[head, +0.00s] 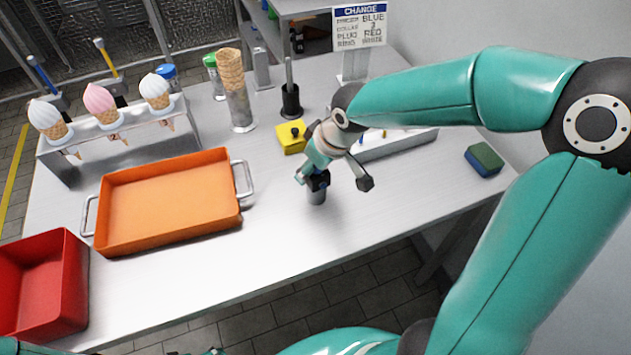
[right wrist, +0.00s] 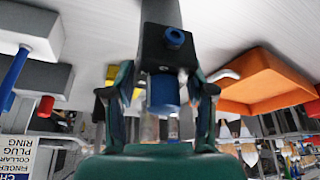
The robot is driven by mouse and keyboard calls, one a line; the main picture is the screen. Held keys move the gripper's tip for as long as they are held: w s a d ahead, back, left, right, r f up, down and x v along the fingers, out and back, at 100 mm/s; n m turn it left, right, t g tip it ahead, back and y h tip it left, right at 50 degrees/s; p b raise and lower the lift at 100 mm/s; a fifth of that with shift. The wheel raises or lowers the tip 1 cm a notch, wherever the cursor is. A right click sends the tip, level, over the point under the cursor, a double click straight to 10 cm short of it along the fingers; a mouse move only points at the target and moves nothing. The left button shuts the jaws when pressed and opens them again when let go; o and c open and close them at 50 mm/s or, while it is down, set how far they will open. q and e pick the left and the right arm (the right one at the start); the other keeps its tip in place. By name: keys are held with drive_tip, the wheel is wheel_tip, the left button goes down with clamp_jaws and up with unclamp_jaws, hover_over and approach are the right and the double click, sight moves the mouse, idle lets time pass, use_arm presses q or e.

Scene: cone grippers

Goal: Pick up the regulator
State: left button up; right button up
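The regulator (head: 317,196) appears to be the small upright piece with a grey cylindrical base and a black block with blue knobs on top. It stands on the white table near the front edge. In the right wrist view its black block (right wrist: 165,50) and a blue knob lie between the fingers. My right gripper (head: 333,181) is over it, fingers spread to either side. In the right wrist view the right gripper (right wrist: 164,88) shows small gaps beside the block; contact is not clear.
An orange tray (head: 165,240) lies left of the regulator, a red bin (head: 40,285) further left. A yellow block (head: 291,138) and a black holder with a grey rod (head: 290,100) stand behind. A green-blue sponge (head: 484,160) lies right. The table front is clear.

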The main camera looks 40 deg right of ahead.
clamp_jaws()
